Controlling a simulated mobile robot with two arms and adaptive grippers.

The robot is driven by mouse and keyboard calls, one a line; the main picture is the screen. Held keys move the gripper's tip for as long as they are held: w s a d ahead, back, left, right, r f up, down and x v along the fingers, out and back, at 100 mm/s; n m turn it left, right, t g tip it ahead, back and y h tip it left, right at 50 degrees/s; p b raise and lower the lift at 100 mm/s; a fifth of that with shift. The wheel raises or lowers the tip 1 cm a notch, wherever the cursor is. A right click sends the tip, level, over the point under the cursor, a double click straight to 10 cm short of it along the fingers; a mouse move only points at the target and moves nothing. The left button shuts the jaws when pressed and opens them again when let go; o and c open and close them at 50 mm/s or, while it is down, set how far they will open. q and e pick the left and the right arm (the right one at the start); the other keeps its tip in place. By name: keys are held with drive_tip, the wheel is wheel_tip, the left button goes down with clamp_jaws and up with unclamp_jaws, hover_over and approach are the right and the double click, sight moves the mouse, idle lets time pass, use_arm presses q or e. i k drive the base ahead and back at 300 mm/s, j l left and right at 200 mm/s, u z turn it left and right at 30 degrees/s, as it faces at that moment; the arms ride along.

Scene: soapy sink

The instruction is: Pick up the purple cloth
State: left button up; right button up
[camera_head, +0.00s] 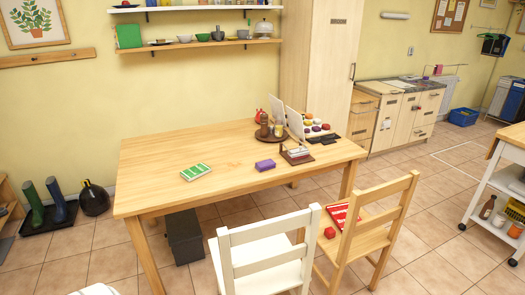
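A small purple block-like item (265,165) lies on the wooden table (160,158), right of its middle. It could be a folded cloth or a sponge; I cannot tell. A green-and-white striped folded cloth (196,171) lies to its left, apart from it. Neither of my grippers is in view.
A brown tray (263,138) with small items and upright white panels stand at the table's back right. A white chair (262,250) and a wooden chair (384,225) stand at the near side. A red striped cloth (341,215) lies on the wooden chair. The table's left half is mostly clear.

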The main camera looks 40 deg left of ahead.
sight(261, 166)
drive_tip(key=i+l+u, duration=0.1)
drive_tip(key=i+u, duration=0.2)
drive_tip(key=u, duration=0.15)
drive_tip(key=i+l+u, duration=0.15)
drive_tip(key=u, duration=0.35)
drive_tip(key=i+l+u, duration=0.3)
drive_tip(key=u, duration=0.15)
drive_tip(key=i+l+u, duration=0.15)
drive_tip(key=l+u, duration=0.35)
drive_tip(key=j, duration=0.1)
